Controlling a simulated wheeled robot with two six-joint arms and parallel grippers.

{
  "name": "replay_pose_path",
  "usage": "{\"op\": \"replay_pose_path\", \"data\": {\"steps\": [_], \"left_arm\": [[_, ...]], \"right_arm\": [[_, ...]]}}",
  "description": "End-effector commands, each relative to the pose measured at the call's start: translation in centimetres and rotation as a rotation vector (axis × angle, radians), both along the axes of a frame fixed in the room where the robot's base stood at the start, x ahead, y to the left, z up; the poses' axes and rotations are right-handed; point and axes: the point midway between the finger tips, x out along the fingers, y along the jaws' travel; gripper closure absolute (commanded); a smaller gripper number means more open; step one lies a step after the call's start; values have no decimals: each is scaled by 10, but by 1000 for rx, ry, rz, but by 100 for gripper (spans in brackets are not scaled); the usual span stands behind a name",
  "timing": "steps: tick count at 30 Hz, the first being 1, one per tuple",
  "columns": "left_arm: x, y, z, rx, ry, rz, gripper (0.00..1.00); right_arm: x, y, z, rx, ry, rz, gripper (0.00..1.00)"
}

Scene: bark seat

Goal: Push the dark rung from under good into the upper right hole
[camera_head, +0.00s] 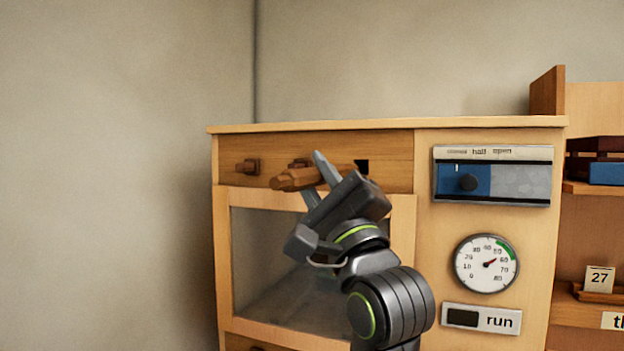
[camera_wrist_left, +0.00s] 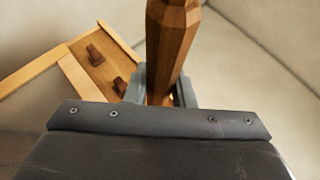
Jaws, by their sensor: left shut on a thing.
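The rung (camera_head: 292,180), a faceted brown wooden bar, is held by my left gripper (camera_head: 317,174) in front of the cabinet's top panel. In the left wrist view the rung (camera_wrist_left: 170,45) stands out between the two grey fingers of the gripper (camera_wrist_left: 160,92), which are shut on it. In the head view it points left, with its far end hidden by the fingers. The upper right hole (camera_head: 362,166) is a dark square opening in the top panel, just right of the fingers and partly covered by the gripper. My right gripper is not in view.
Two wooden pegs, one at the left (camera_head: 247,166) and one behind the rung (camera_head: 300,163), stick out of the top panel. A glazed door (camera_head: 262,255) lies below. A slider panel (camera_head: 510,180), a dial (camera_head: 486,263) and a "run" sign (camera_head: 498,321) are at the right.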

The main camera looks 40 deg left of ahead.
Motion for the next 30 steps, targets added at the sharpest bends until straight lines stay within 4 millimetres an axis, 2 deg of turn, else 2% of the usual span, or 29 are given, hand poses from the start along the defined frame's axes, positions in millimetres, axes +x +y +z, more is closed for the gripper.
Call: {"op": "replay_pose_path", "data": {"steps": [3, 6, 17, 30], "left_arm": [[8, 2, 1, 0, 1, 1, 100], [7, 2, 0, -1, -1, -1, 100], [12, 2, 0, 0, 0, 0, 100], [21, 4, 0, -1, -2, 0, 100]], "right_arm": [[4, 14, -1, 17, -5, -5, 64], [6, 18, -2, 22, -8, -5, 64], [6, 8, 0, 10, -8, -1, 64], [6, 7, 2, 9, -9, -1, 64]]}}
